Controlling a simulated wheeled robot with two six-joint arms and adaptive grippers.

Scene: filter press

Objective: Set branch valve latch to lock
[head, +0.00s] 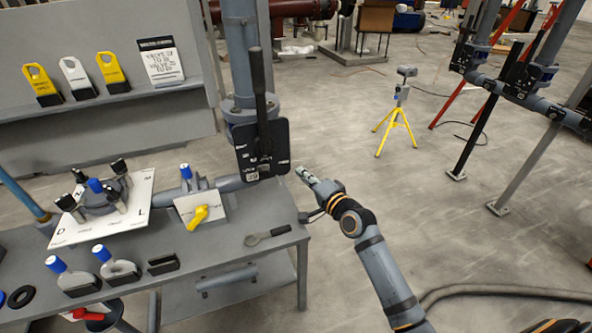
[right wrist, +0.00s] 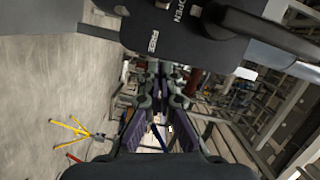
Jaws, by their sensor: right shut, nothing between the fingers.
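A valve with a dark plate (head: 262,158) and a long, upright black lever (head: 257,85) stands on the vertical grey pipe behind the bench. In the right wrist view the dark plate (right wrist: 190,35) fills the top and reads "OPEN" and "FREE". A black handle-like part (right wrist: 265,28) crosses it at the upper right. I cannot make out the latch itself clearly in the head view. My right gripper (head: 303,174) is shut and empty, just right of the plate's lower right corner and apparently apart from it. Its fingers show in the right wrist view (right wrist: 162,82). My left gripper is out of view.
The grey bench (head: 215,265) holds a white board (head: 140,215) with a multi-handled valve, a yellow-handled valve (head: 198,216), a wrench (head: 268,235) and blue-capped parts. Tags stand on a shelf behind. A yellow tripod (head: 394,128) stands on open floor at right.

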